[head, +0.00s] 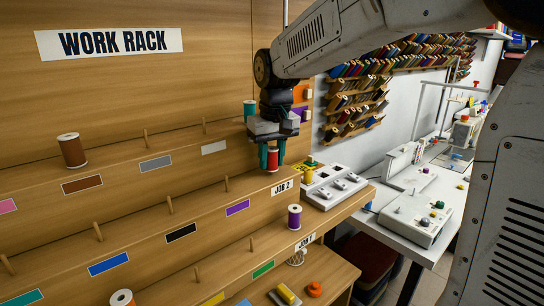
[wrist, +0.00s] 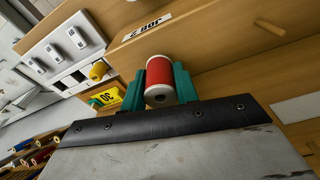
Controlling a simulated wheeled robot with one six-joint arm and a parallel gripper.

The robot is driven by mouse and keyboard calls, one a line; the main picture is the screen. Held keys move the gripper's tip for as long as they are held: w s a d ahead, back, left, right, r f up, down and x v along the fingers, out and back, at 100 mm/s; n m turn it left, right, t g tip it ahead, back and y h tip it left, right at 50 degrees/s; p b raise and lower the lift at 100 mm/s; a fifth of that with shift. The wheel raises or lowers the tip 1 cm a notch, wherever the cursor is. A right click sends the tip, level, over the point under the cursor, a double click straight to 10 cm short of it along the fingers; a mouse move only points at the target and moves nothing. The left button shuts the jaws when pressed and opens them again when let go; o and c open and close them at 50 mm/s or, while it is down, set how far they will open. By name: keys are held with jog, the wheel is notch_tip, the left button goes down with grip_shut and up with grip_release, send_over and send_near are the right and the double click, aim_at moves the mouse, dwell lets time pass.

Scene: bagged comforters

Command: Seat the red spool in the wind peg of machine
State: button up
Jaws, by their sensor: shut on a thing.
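The red spool (head: 272,158) is between the teal fingers of my gripper (head: 269,160), upright, at the right end of the rack near the JOB 2 label. In the wrist view the red spool (wrist: 160,80) shows with a teal finger of my gripper (wrist: 161,92) on each side, shut on it. I cannot tell whether its base touches the shelf. A white machine (head: 413,218) with several coloured knobs stands on the white table at the right. I cannot make out which of its parts is the wind peg.
The wooden rack has pegs and colour labels. A brown spool (head: 72,151), a purple spool (head: 294,217) and a green spool (head: 250,109) stand on it. A white switch box (head: 335,185) sits right of my gripper. A yellow spool (head: 307,174) stands beside it. Wall racks hold many spools.

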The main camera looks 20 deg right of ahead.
aim_at(273, 149)
jog(key=shift+f, duration=0.6)
dwell(0.3)
jog(key=o, duration=1.7)
jog(key=shift+c, duration=0.2)
jog(key=shift+s+r, duration=0.15)
jog(key=shift+r, duration=1.6)
jog(key=shift+s+r, duration=0.15)
jog(key=shift+r, duration=1.55)
